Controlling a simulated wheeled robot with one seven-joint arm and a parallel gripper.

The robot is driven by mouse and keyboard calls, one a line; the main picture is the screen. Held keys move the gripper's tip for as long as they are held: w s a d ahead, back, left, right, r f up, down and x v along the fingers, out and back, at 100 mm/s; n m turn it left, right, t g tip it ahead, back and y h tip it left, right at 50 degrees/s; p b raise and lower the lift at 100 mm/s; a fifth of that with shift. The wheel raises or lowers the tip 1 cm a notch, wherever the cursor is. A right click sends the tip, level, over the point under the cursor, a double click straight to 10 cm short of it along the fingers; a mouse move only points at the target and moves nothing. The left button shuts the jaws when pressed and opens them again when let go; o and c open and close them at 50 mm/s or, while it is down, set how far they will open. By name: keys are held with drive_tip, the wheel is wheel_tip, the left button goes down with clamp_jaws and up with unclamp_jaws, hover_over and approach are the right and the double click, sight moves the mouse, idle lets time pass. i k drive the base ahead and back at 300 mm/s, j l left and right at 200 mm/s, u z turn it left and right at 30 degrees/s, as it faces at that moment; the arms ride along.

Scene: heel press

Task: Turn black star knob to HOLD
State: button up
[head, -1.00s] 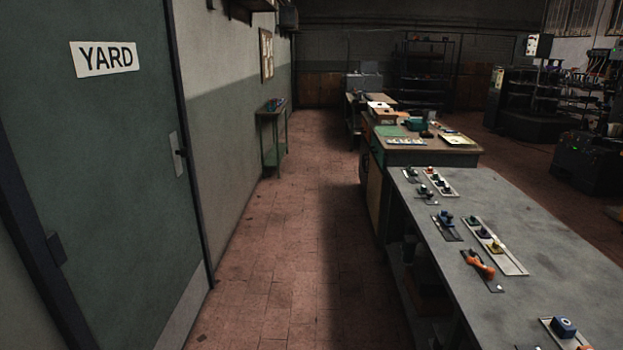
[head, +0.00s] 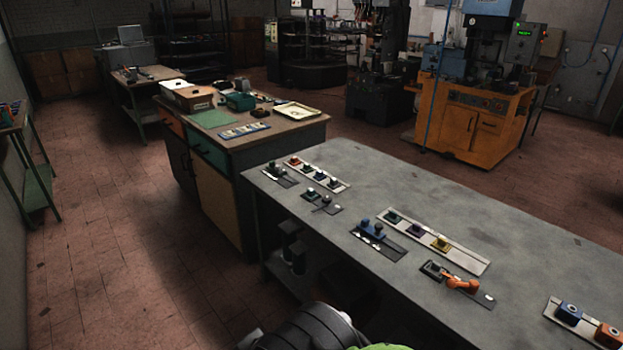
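I cannot make out a black star knob or any HOLD mark in this head view. An orange press machine (head: 470,130) stands on the floor at the upper right. Its front has a dark control panel (head: 476,101) with small controls too small to tell apart. A grey control box (head: 524,42) with a green display and a red button is on the machine's upper right. My gripper is not in view; only dark rounded parts, likely of my arm, show at the bottom edge.
A long grey bench (head: 400,190) fills the right foreground, with rows of small coloured parts and an orange-handled item (head: 462,284). A wooden-topped bench (head: 240,118) adjoins it. A green side table (head: 30,165) stands at the left. Tiled floor (head: 110,230) between is clear.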

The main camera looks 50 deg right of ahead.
sight(326, 200)
drive_tip(key=i+z, duration=0.35)
drive_tip(key=i, duration=0.3)
drive_tip(key=i+j+z, duration=0.15)
drive_tip(key=i+z, duration=0.2)
drive_tip(key=i, duration=0.35)
drive_tip(key=i+l+z, duration=0.5)
drive_tip(key=i+z, duration=0.25)
drive_tip(key=i, duration=0.1)
